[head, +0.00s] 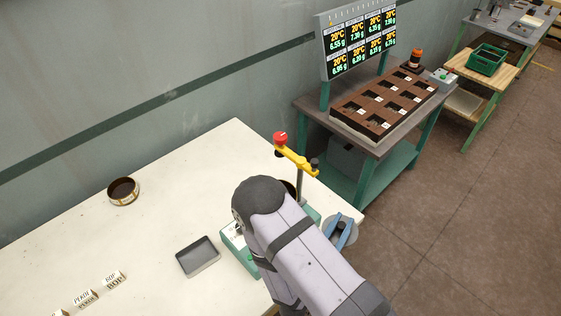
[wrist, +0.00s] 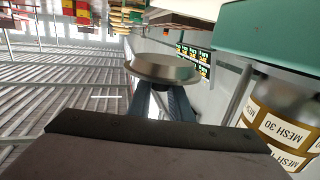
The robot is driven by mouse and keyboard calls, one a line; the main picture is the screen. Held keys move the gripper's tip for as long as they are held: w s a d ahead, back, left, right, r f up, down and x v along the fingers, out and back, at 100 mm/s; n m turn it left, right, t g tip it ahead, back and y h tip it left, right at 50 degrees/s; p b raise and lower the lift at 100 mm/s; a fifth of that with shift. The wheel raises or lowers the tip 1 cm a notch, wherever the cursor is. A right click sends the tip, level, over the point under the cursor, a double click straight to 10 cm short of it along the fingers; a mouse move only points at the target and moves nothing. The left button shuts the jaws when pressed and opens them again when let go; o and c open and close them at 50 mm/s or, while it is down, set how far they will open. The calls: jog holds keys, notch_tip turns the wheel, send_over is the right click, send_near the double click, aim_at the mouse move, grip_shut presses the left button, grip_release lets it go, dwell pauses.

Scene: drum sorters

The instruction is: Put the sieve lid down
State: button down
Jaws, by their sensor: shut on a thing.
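The sieve lid (wrist: 160,68) is a round, shallow metal disc with a rim. My gripper (wrist: 159,92) is shut on it, with blue fingers at its edge in the wrist view. In the head view the grey lid (head: 328,227) and the blue fingers of my gripper (head: 343,230) show to the right of my arm, by the table's right edge. The green sieve shaker (head: 238,250) is partly hidden behind my arm. In the wrist view a sieve stack (wrist: 280,125) labelled MESH 30 stands at the right. I cannot tell the lid's height above the table.
The white table (head: 150,230) has free room at its left and middle. A brass sieve (head: 123,191), a dark grey tray (head: 198,256) and label blocks (head: 114,281) stand on it. The shaker's yellow clamp arm with a red knob (head: 281,138) rises behind my arm.

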jog(key=w+a+r+m+g+h+p, duration=0.1)
jog(key=w+a+r+m+h+p, duration=0.15)
jog(key=r, duration=0.75)
notch_tip(320, 180, up, 9)
jog(key=m+g+h+p, duration=0.2)
jog(key=g+h, duration=0.1)
send_over(328, 223)
jog(key=a, duration=0.2)
jog(key=w+a+n+t+y+b, duration=0.1)
jog(key=w+a+y+b, duration=0.1)
jog(key=a, duration=0.4)
jog(key=w+a+n+t+y+b, duration=0.1)
jog(key=a+n+t+y+b, duration=0.1)
jog(key=a, duration=0.4)
jog(key=shift+w+f+b, duration=0.25)
jog(key=shift+w+b, duration=0.15)
jog(key=shift+b, duration=0.05)
jog(key=shift+f+n, duration=0.1)
jog(key=shift+n, duration=0.15)
jog(key=shift+f+p, duration=1.65)
jog(key=shift+f, duration=2.9)
jog(key=shift+d+f, duration=0.1)
jog(key=shift+f, duration=0.1)
